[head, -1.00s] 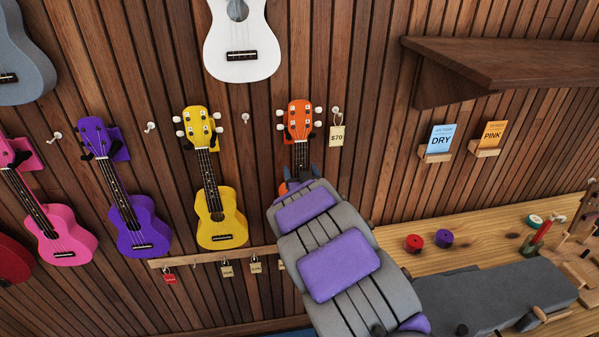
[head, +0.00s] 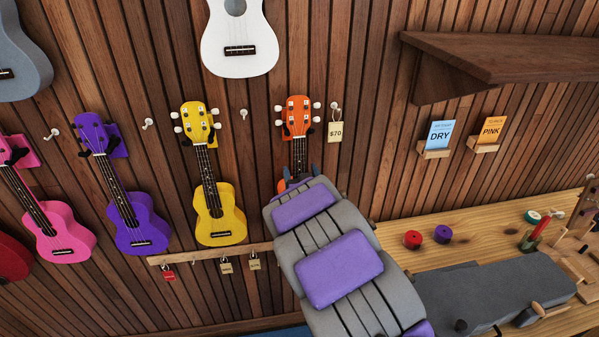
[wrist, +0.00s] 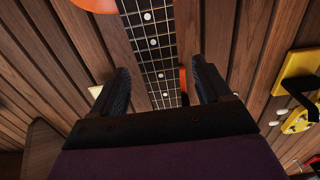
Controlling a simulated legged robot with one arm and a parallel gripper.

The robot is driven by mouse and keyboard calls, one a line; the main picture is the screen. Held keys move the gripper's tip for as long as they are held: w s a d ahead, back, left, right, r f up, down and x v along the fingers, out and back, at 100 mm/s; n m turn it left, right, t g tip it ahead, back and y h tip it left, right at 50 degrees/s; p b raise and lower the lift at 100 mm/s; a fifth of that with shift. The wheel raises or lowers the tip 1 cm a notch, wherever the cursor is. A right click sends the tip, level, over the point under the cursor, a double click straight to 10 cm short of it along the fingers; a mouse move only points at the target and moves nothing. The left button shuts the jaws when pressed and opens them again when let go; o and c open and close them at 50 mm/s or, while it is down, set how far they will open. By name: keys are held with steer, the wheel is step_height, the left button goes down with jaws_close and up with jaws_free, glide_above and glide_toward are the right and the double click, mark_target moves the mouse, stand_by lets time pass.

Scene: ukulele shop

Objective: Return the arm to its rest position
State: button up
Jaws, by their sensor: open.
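My grey and purple arm reaches up to the slatted wall in the head view and covers most of the orange ukulele (head: 298,125). In the wrist view, my gripper (wrist: 160,82) is open, its two dark fingers apart. The orange ukulele's dark fretboard (wrist: 152,45) shows between and beyond the fingers, with the orange body partly visible. The fingers do not appear closed on anything; whether one touches the neck I cannot tell.
A yellow ukulele (head: 216,212) and a purple one (head: 135,222) hang to the left, a white one (head: 240,45) above. A price tag (head: 335,131) hangs beside the orange headstock. A wooden shelf (head: 500,58) juts out at upper right. The workbench (head: 470,235) stands below it.

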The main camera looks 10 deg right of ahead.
steer(key=shift+s, duration=0.7)
steer(key=shift+s, duration=0.1)
